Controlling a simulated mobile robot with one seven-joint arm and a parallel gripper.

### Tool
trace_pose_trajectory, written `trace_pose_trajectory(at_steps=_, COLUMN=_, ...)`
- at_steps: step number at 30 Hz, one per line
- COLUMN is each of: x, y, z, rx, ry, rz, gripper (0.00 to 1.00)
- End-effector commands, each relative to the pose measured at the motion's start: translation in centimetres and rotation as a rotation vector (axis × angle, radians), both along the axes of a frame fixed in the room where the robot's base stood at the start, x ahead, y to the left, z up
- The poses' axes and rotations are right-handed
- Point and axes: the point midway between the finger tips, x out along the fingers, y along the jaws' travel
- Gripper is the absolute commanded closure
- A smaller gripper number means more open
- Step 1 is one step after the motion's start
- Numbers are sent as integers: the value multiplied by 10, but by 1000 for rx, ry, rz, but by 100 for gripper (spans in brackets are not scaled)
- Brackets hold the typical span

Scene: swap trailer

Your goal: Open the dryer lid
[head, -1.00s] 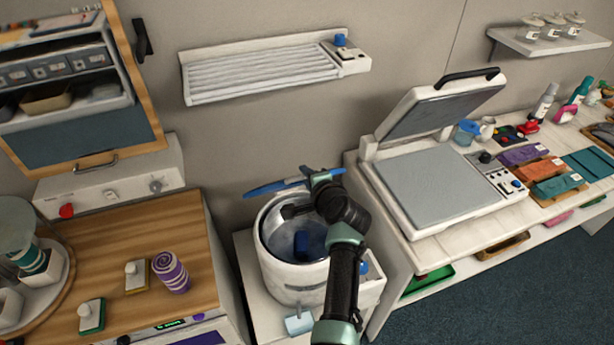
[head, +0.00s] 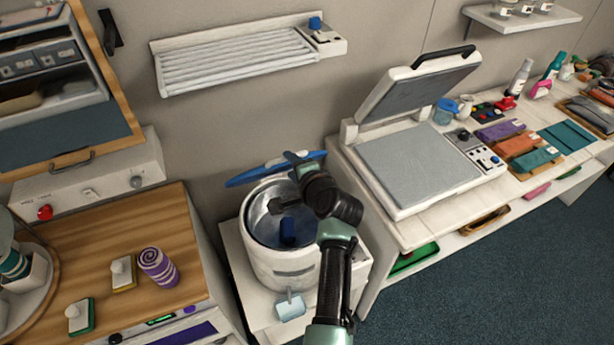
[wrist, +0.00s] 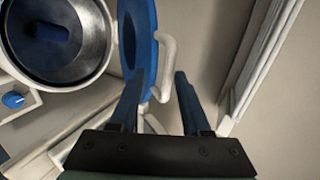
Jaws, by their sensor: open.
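The dryer is a white round tub (head: 283,266) with a metal drum, and a dark blue item (head: 288,232) lies inside. Its blue lid (head: 250,176) stands raised at the wall side of the opening. In the wrist view the lid (wrist: 138,35) is nearly edge-on beside the drum, with a white handle (wrist: 166,62) on its outer face. My gripper (wrist: 160,82) is open, its fingers on either side of the handle's lower part; contact is unclear. In the head view my gripper (head: 297,160) is at the lid, its fingertips hard to make out.
A slatted rack (head: 235,65) hangs on the wall above. A wooden-topped counter (head: 120,245) is close on the left. A press with a raised top (head: 415,165) stands on the right-hand bench. A light blue tab (head: 290,307) sticks out at the dryer's front.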

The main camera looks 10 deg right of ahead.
Motion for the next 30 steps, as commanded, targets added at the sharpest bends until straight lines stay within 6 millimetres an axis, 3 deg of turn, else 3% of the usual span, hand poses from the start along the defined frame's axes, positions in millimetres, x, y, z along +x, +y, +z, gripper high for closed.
trace_pose_trajectory(at_steps=18, x=-72, y=-25, z=39, rx=0, ry=-6, rz=-4, gripper=53)
trace_pose_trajectory(at_steps=30, x=-85, y=-28, z=47, rx=0, ry=-5, rz=-3, gripper=53)
